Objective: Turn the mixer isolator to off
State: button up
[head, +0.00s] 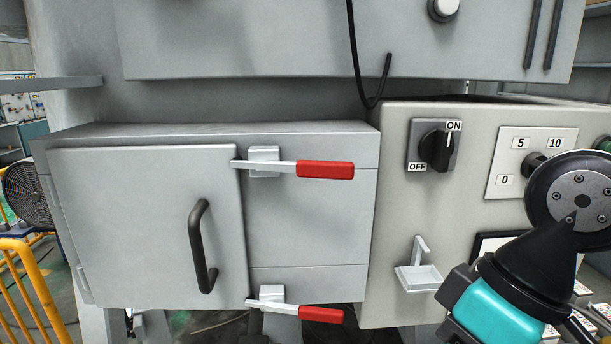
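A black rotary switch (437,150) sits on a grey square plate on the front of the light grey control box, right of centre in the head view. ON is printed at the plate's upper right and OFF at its lower left. The knob's raised grip stands near upright, its top end towards ON. No mixer name is readable on it. Part of my arm, teal and black, shows at the lower right, below and to the right of the switch and apart from it in the picture. I cannot make out my gripper's fingers.
A grey hinged door (145,225) with a black handle is at left, with two red-handled latches (325,170). Right of the switch is a dial plate (507,165) marked 0, 5, 10, partly behind my arm. A small white bracket (420,275) juts out below the switch.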

aim_at(437, 148)
jog(key=z, duration=0.05)
jog(key=k, duration=0.5)
jog(key=z, duration=2.4)
jog(key=k, duration=1.05)
jog(key=u, duration=1.3)
jog(key=i, duration=0.5)
